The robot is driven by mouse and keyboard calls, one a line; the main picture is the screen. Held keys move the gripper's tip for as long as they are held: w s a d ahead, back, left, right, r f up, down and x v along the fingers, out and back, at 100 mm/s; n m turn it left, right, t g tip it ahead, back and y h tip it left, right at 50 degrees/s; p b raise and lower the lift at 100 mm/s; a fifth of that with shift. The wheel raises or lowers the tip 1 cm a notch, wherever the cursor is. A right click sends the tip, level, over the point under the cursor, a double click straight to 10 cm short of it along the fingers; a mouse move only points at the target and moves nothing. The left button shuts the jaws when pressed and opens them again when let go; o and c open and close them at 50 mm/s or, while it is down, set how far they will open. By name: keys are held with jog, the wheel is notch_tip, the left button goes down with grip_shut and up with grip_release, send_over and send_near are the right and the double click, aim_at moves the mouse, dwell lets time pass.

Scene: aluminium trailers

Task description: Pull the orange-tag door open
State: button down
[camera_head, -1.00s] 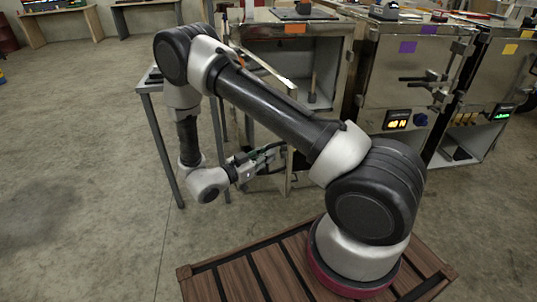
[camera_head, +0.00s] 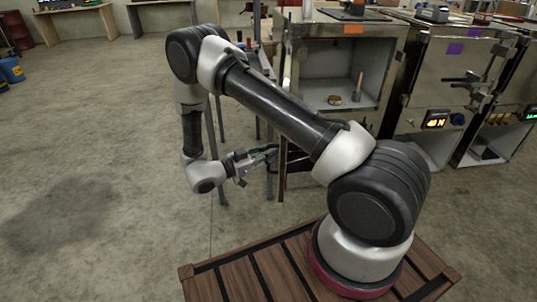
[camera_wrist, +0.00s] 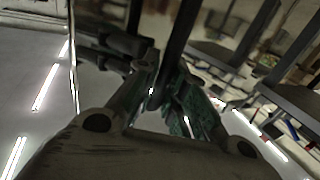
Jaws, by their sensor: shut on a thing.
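The cabinet with the orange tag (camera_head: 354,29) stands open behind my arm, and its grey interior shows. Its door (camera_head: 284,110) is swung out toward me and appears nearly edge-on, partly hidden by my arm. My gripper (camera_head: 268,155) is at the door's outer side, low down. In the wrist view, the fingers of my gripper (camera_wrist: 172,100) are closed around a dark handle bar (camera_wrist: 182,35). A dark latch part (camera_wrist: 112,45) shows beside it.
Inside the cabinet are a small round item (camera_head: 334,100) and an upright rod (camera_head: 358,88). A closed cabinet with a purple tag (camera_head: 455,48) stands to the right. Table legs (camera_head: 222,125) stand close behind my arm.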

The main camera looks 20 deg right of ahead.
jog(key=shift+a+r, duration=0.1)
jog(key=c, duration=1.5)
grip_release()
jog(key=shift+a, duration=0.1)
jog(key=a, duration=0.4)
jog(key=s+a, duration=0.1)
jog(key=a, duration=0.6)
jog(key=shift+s+a, duration=0.15)
jog(key=shift+a, duration=0.15)
